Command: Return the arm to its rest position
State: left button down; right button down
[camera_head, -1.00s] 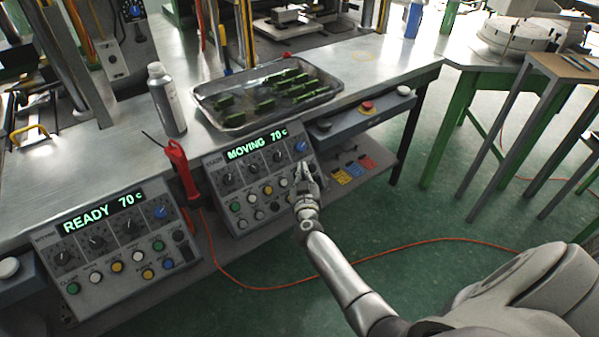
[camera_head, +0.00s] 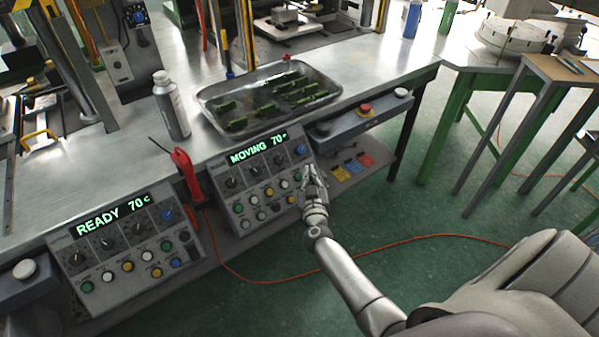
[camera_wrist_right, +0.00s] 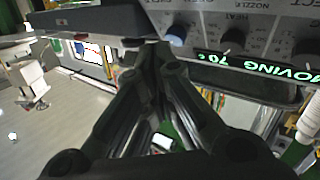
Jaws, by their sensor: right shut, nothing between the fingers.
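My right gripper (camera_head: 312,172) is at the right edge of the right control panel (camera_head: 262,185), whose display reads MOVING 70 C. Its fingers are together and hold nothing. In the right wrist view, the closed fingers (camera_wrist_right: 158,55) point toward the panel's edge, beside a blue knob (camera_wrist_right: 176,36). I cannot tell whether they touch the panel. My right arm (camera_head: 350,275) reaches in from the lower right, over the green floor. My left gripper is not in view.
A left panel (camera_head: 125,240) reads READY 70 C. A metal tray (camera_head: 330,92) with several green pieces and a grey bottle (camera_head: 171,105) stand on the steel bench. A red-handled tool (camera_head: 187,172) hangs between the panels. An orange cable (camera_head: 420,238) crosses the floor. A wooden-topped stand (camera_head: 560,68) is at right.

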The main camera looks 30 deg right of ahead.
dwell(0.7)
jog(key=s+a+f+n+g+y, duration=0.2)
jog(key=s+a+f+y, duration=0.15)
jog(key=s+f, duration=0.4)
jog(key=s+a+f+n+g+y, duration=0.15)
jog(key=s+a+f, duration=0.35)
jog(key=f, duration=0.6)
jog(key=s+a+f+n+g+y, duration=0.2)
jog(key=s+a+f+y, duration=0.15)
jog(key=s+f, duration=0.4)
jog(key=s+f+g, duration=0.4)
jog(key=s+f, duration=0.3)
jog(key=s, duration=0.9)
jog(key=s+a+f+g, duration=0.1)
jog(key=s+f+g, duration=0.3)
jog(key=s+f, duration=0.4)
jog(key=s, duration=0.7)
jog(key=shift+s+a, duration=0.2)
jog(key=shift+s, duration=0.15)
jog(key=shift+f+n+g+h, duration=0.1)
jog(key=shift+n+g+h, duration=0.15)
